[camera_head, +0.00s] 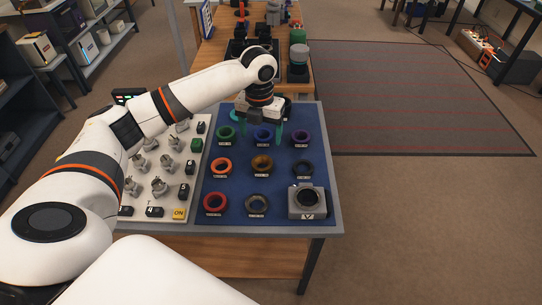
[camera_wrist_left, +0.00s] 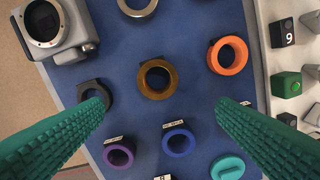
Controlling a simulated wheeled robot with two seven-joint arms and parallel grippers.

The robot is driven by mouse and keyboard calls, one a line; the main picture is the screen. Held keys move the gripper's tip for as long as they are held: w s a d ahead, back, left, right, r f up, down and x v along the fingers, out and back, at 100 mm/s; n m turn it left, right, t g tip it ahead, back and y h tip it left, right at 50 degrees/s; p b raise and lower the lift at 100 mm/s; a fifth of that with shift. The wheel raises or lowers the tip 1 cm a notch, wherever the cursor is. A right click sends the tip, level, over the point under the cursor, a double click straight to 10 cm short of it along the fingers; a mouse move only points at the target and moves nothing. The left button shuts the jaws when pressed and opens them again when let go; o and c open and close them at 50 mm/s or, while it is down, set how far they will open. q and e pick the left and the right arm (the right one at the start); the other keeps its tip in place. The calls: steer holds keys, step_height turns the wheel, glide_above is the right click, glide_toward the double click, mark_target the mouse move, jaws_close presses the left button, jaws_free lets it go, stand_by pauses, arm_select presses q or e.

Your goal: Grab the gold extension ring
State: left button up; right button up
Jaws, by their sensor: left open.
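The gold extension ring (camera_head: 262,163) lies flat on the blue mat (camera_head: 232,190), in the middle of the rows of rings. In the left wrist view the gold ring (camera_wrist_left: 157,79) sits near the centre, brownish-gold with a dark label under its edge. My left gripper (camera_head: 263,136) is above the mat, over the row with the blue ring (camera_head: 263,134), behind the gold ring in the head view. Its green ribbed fingers (camera_wrist_left: 160,112) are spread wide with nothing between them. My right gripper does not show.
Close around the gold ring are an orange ring (camera_wrist_left: 228,55), a black ring (camera_head: 303,169), a purple ring (camera_head: 302,137) and a silver ring (camera_head: 257,205). A grey camera body (camera_head: 308,202) stands at the mat's front right. A panel of knobs (camera_head: 159,186) is at left.

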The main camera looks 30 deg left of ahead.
mark_target(261, 163)
arm_select(q)
steer(key=s+f, duration=0.1)
steer(key=f, duration=0.1)
steer(key=shift+s+f, duration=0.3)
steer(key=shift+s, duration=0.05)
steer(key=shift+w+f, duration=0.2)
steer(key=shift+f, duration=1.05)
steer(key=shift+w+f, duration=0.15)
steer(key=shift+f, duration=0.2)
steer(key=f, duration=0.2)
steer(key=f+p, duration=0.1)
steer(key=f, duration=0.1)
steer(key=shift+d, duration=0.3)
steer(key=shift+f, duration=0.55)
steer(key=c, duration=1.1)
